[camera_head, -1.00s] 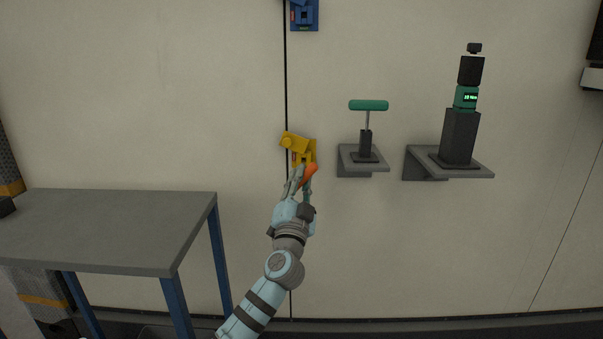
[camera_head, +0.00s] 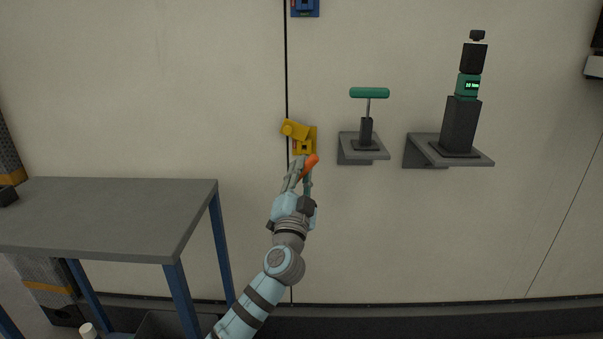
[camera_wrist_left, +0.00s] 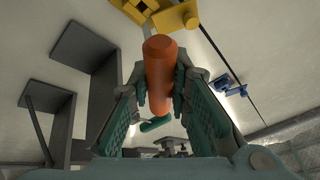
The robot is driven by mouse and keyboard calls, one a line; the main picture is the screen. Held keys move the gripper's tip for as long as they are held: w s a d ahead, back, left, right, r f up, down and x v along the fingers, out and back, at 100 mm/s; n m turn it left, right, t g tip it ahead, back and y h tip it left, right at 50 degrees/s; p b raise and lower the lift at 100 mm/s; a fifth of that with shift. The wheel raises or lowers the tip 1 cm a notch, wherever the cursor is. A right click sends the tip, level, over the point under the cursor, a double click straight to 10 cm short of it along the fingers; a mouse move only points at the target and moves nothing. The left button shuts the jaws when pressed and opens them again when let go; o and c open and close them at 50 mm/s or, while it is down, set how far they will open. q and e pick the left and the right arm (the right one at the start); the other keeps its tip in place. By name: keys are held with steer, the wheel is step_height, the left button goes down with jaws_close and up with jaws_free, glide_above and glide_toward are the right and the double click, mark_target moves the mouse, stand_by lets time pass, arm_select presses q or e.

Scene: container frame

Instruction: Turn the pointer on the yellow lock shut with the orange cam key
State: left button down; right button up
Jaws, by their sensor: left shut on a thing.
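My left gripper (camera_head: 304,172) is shut on the orange cam key (camera_head: 311,165), just below the lock. In the left wrist view the key (camera_wrist_left: 162,75) stands between the fingers, its end apart from the lock. The pointer's exact setting is too small to tell. My right gripper is not in view.
A blue lock (camera_head: 305,8) is higher on the same seam. Right of the yellow lock, a shelf bears a green T-handle tool (camera_head: 369,93), and another bears a dark device with a green display (camera_head: 468,86). A grey table (camera_head: 110,210) stands at left.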

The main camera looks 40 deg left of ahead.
arm_select(q)
steer(key=s+d+p, duration=0.2)
steer(key=s+d, duration=0.3)
steer(key=s, duration=0.1)
steer(key=shift+s, duration=0.2)
steer(key=shift+a, duration=0.1)
stand_by(0.5)
